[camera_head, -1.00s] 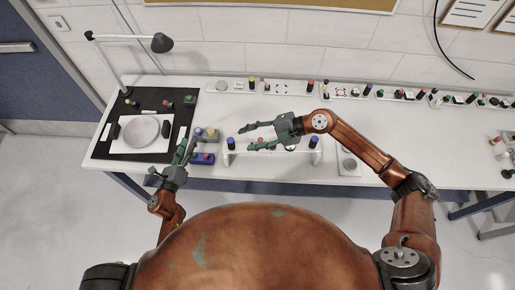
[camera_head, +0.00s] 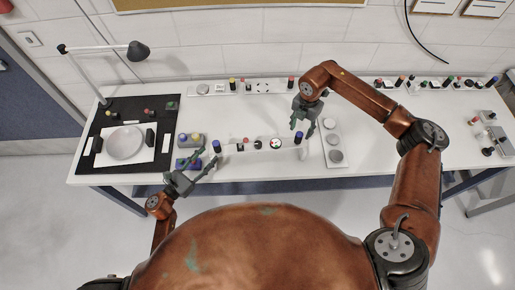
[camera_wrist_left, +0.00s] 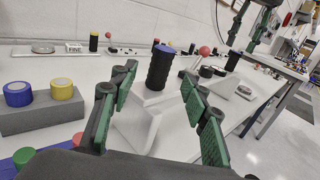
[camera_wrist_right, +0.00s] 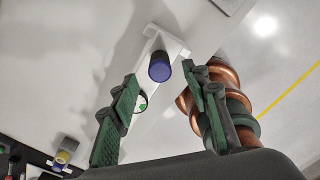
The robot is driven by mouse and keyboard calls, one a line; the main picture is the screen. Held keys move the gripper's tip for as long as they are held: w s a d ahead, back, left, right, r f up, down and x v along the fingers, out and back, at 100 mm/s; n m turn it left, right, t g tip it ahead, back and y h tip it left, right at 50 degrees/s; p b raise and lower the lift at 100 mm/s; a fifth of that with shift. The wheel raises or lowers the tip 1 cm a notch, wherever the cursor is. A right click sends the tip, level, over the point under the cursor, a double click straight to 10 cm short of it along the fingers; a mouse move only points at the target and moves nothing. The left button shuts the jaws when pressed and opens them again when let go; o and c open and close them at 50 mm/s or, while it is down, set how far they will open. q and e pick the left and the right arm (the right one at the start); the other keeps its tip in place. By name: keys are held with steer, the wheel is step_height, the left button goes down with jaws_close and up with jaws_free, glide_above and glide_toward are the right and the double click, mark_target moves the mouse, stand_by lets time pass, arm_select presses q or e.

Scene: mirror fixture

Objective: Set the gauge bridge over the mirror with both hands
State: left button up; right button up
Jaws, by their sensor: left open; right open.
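The round mirror (camera_head: 125,143) lies on a white sheet on a black mat at the left of the table. The gauge bridge (camera_head: 240,155), a white bar with a small dial in its middle, stands to the right of the mat. Its left knob (camera_head: 217,147), black with a blue top, shows between my open left fingers in the left wrist view (camera_wrist_left: 160,68). My left gripper (camera_head: 206,161) is empty, by that end. My right gripper (camera_head: 302,129) is open, pointing down at the right knob (camera_head: 298,139), whose blue top shows between the fingers in the right wrist view (camera_wrist_right: 159,67).
A grey block with yellow and blue knobs (camera_head: 190,139) and a blue block (camera_head: 188,163) sit between mat and bridge. A desk lamp (camera_head: 138,51) stands behind the mat. A tray with round discs (camera_head: 335,155) lies right of the bridge. Several small parts line the back.

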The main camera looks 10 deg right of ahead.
mark_target(299, 134)
arm_select(q)
steer(key=x, duration=0.6)
steer(key=shift+w+d, duration=0.2)
steer(key=shift+w, duration=0.05)
arm_select(e)
step_height(299, 134, down, 6)
steer(key=shift+f, duration=0.25)
arm_select(q)
jaws_close()
arm_select(e)
jaws_close()
steer(key=shift+w+r, duration=0.1)
